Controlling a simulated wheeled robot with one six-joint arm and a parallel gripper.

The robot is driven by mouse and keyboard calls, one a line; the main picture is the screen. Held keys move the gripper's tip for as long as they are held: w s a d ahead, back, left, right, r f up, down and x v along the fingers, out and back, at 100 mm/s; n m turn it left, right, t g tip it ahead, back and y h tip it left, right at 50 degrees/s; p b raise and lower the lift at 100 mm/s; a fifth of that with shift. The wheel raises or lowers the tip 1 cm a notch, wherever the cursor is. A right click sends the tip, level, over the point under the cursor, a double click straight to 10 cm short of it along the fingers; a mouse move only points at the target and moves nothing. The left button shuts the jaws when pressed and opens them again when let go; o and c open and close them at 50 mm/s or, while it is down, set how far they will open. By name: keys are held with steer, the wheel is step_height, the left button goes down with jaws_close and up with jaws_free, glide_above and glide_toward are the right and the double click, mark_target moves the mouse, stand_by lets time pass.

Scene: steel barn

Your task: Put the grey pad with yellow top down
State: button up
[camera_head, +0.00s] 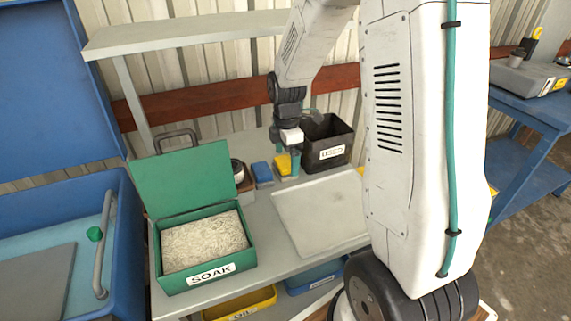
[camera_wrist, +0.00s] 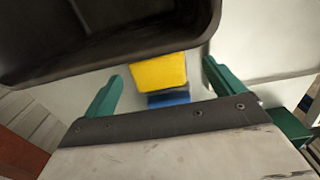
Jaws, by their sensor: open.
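The grey pad with yellow top (camera_head: 283,164) sits on the grey bench in the head view, just left of the black bin. In the wrist view its yellow top (camera_wrist: 158,71) shows between my fingertips, beyond them and close to the bin's edge. My gripper (camera_head: 285,163) points down at the pad, its green fingers apart on either side. In the wrist view the gripper (camera_wrist: 160,80) is open, with a gap between each finger and the pad. The pad's grey part is mostly hidden.
A blue-topped pad (camera_head: 262,172) lies left of the yellow one. The black bin (camera_head: 340,153) stands close on the right. A green SOAK box (camera_head: 250,240) with raised lid is at front left. A pale flat tray (camera_head: 320,215) lies in front. A shelf (camera_head: 180,35) overhangs the back.

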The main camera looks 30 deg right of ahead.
mark_target(286, 162)
step_height(286, 162, up, 8)
steer(key=r, duration=0.1)
steer(key=s+a+r+m, duration=0.7)
steer(key=s+r+m, duration=0.15)
steer(key=s, duration=0.45)
steer(key=s+a+m, duration=0.2)
steer(key=s+m, duration=0.1)
steer(key=s, duration=0.3)
steer(key=s+a+r+m+t, duration=0.1)
steer(key=s+a+m, duration=0.1)
steer(key=s+m, duration=0.2)
steer(key=s, duration=0.3)
steer(key=shift+s+r, duration=0.2)
steer(key=shift+r, duration=0.1)
